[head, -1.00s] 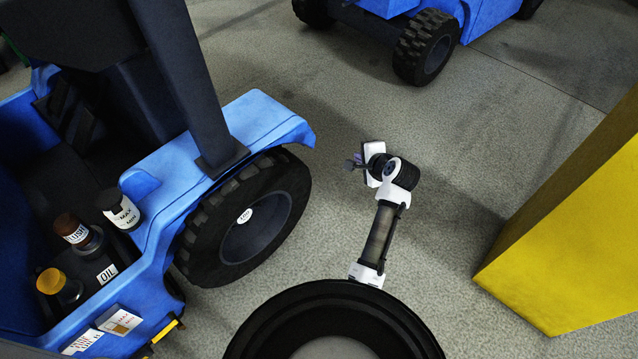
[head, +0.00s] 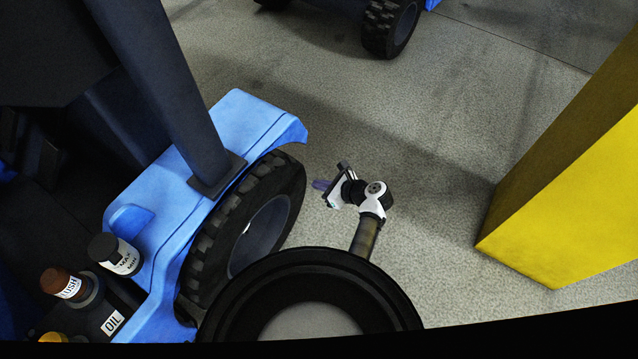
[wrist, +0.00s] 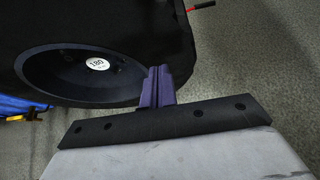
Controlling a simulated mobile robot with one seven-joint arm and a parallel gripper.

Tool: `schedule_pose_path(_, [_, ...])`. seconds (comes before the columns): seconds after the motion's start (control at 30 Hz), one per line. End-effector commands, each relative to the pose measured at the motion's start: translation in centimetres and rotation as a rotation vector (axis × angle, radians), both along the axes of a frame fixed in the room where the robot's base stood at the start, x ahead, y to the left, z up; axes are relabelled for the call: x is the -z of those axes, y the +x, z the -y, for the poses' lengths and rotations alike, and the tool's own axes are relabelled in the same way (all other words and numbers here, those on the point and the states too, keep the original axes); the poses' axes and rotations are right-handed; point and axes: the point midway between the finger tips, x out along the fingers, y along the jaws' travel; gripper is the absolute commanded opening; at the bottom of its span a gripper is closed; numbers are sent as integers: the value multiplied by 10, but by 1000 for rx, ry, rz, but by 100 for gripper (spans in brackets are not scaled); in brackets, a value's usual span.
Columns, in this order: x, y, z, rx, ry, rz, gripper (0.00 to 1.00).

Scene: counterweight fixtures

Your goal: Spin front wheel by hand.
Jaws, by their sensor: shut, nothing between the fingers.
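The front wheel (head: 262,230) is a black treaded tyre with a dark grey hub, under the blue fender of the vehicle at left in the head view. In the wrist view the wheel's dark hub (wrist: 60,75) fills the upper left, with a round white label (wrist: 97,63) reading 180. My gripper (head: 321,185) is to the right of the wheel, apart from it in the head view. Its purple fingers (wrist: 157,85) are shut and empty. In the wrist view they overlap the lower right of the tyre; I cannot tell whether they touch it.
A yellow block (head: 575,200) stands at the right. Another blue vehicle's wheel (head: 390,28) shows at the top. Bottles (head: 115,254) and an OIL-labelled container sit in the left vehicle. Grey floor between the vehicle and the block is free.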

Motion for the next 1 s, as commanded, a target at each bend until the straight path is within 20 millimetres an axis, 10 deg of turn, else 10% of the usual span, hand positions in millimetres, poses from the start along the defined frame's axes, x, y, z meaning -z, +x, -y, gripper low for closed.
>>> schedule_pose_path(1.0, [28, 29, -40, -1, -2, 2, 0])
